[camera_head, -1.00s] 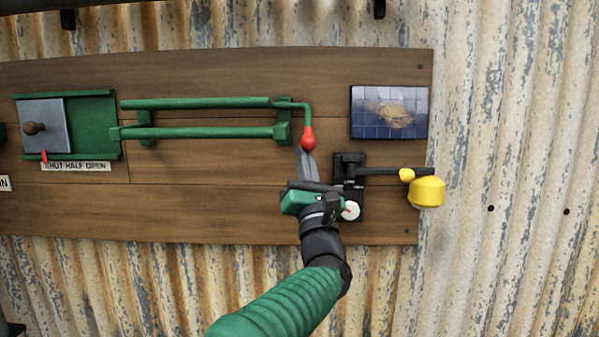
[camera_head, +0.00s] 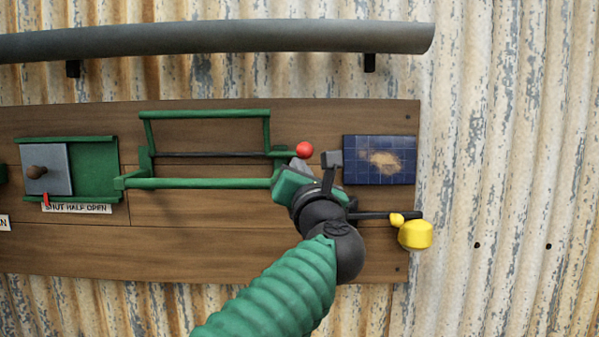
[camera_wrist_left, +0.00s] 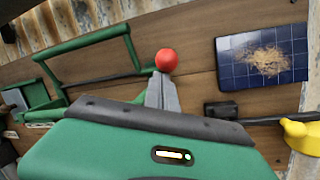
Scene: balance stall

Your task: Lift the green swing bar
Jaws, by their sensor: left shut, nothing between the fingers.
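The green swing bar (camera_head: 205,114) is a thin green frame on the wooden board, its upper bar raised above the lower green rail (camera_head: 200,183). A red ball knob (camera_head: 304,149) is at the right end of its crank; it also shows in the left wrist view (camera_wrist_left: 166,60). My left gripper (camera_head: 297,164) is shut and empty, its fingertips right below the red knob; in the left wrist view the fingers (camera_wrist_left: 162,92) stand just under the ball. I cannot tell whether they touch it. My right gripper is not in view.
A blue tiled panel (camera_head: 380,160) is to the right of the knob. A black lever with a yellow weight (camera_head: 415,235) sits below it, partly behind my left arm. A grey sliding door (camera_head: 46,170) is at the left. A grey pipe (camera_head: 210,40) runs above.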

